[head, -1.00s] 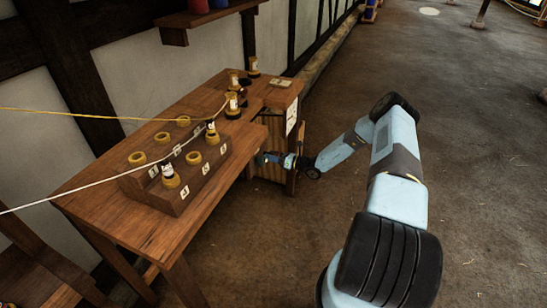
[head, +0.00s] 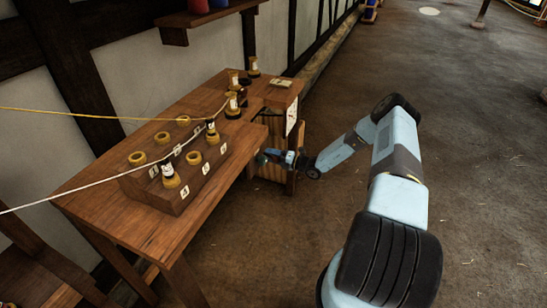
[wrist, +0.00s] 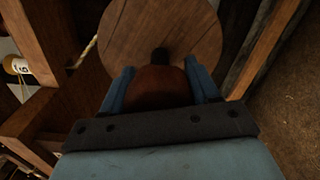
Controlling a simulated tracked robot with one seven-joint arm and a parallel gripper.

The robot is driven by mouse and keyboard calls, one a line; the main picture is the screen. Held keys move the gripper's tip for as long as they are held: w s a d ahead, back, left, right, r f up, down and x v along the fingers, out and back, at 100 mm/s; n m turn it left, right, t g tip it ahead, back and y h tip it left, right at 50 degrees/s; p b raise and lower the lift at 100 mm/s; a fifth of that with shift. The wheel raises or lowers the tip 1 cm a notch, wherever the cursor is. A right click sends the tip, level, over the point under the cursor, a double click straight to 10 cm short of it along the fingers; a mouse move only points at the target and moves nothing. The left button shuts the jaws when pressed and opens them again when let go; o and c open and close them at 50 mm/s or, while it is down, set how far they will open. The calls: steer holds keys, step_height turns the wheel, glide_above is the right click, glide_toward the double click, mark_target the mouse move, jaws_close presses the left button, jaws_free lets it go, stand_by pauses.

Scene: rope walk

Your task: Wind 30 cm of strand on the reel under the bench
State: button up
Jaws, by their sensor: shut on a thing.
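In the wrist view my gripper (wrist: 160,88) is shut on a reddish-brown knob (wrist: 163,90), with a blue finger on each side. A dark stub joins the knob to the round wooden face of the reel (wrist: 165,28). A short piece of pale strand (wrist: 86,50) shows left of the reel. In the head view my gripper (head: 266,156) is at the bench's right end, below the top; the bench edge and my arm hide most of the reel. I cannot read the wound length.
The wooden bench (head: 130,225) carries a stepped rack (head: 190,190) with rings and labelled bobbins. A yellow strand (head: 90,114) and a white strand (head: 75,193) run to it from the left. A white dial (head: 292,115) faces right. Open floor (head: 480,150) lies right.

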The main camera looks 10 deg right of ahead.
steer(key=shift+s+a+f+m, duration=0.25)
steer(key=shift+f+m, duration=0.05)
steer(key=shift+m, duration=0.2)
steer(key=o, duration=1)
steer(key=shift+w+d+r, duration=0.15)
steer(key=shift+w, duration=0.05)
steer(key=v, duration=1.3)
steer(key=shift+s+d, duration=0.25)
steer(key=shift+d, duration=0.1)
